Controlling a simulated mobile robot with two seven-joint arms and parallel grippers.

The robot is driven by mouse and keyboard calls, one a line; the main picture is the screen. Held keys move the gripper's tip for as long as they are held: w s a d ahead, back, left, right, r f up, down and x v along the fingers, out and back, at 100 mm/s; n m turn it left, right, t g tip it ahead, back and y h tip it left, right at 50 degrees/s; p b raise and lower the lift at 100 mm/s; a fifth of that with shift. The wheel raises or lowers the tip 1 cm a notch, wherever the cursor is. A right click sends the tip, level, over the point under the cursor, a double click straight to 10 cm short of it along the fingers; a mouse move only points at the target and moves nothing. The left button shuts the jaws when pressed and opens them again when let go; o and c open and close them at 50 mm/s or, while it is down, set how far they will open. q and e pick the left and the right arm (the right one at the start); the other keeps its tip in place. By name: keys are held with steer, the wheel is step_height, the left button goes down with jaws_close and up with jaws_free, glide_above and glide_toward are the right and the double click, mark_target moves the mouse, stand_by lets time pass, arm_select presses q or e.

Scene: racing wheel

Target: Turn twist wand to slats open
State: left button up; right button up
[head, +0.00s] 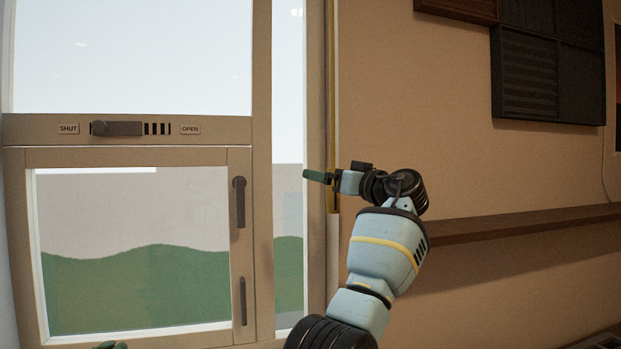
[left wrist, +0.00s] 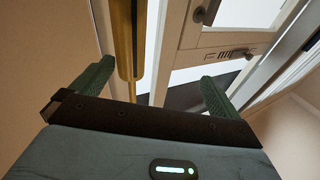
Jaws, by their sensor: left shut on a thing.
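The twist wand (head: 331,100) is a thin gold rod hanging upright at the window's right edge. It also shows close up in the left wrist view (left wrist: 124,45), between the green fingers and nearer the left-hand one. My left gripper (head: 318,176) is at the wand's lower part, pointing left across the window's edge, and is shut on the wand. In the left wrist view my left gripper (left wrist: 157,72) shows both fingers. The slats are not clearly seen. A small green piece at the head view's bottom edge looks like my right gripper (head: 112,345); its jaws cannot be made out.
A vent slider (head: 118,129) sits between SHUT and OPEN labels on the window's crossbar. A lower pane has a dark handle (head: 239,202). A brown wall rail (head: 500,225) runs right of my arm. Dark panels (head: 548,75) hang high on the wall.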

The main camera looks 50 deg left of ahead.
arm_select(q)
steer(key=s+r, duration=0.1)
steer(key=s+d+r+n+g, duration=0.1)
steer(key=shift+s+r, duration=0.25)
steer(key=shift+r, duration=0.05)
steer(key=shift+c, duration=0.2)
steer(key=shift+s+d+r, duration=0.25)
steer(key=shift+s+d, duration=0.05)
steer(key=shift+s, duration=0.2)
steer(key=shift+s+d+r, duration=0.2)
steer(key=shift+s+d, duration=0.1)
steer(key=shift+s, duration=0.2)
steer(key=c, duration=0.6)
steer(key=s+d+p, duration=0.1)
steer(key=s, duration=0.1)
steer(key=s+d, duration=0.1)
steer(key=s, duration=0.1)
steer(key=s+d+f+p, duration=0.1)
steer(key=s, duration=0.2)
steer(key=shift+d+p, duration=0.25)
steer(key=shift+p, duration=0.05)
arm_select(e)
steer(key=shift+t, duration=0.8)
steer(key=w+r, duration=0.2)
steer(key=r, duration=0.1)
steer(key=w+r, duration=0.1)
steer(key=r, duration=0.1)
steer(key=shift+d, duration=0.35)
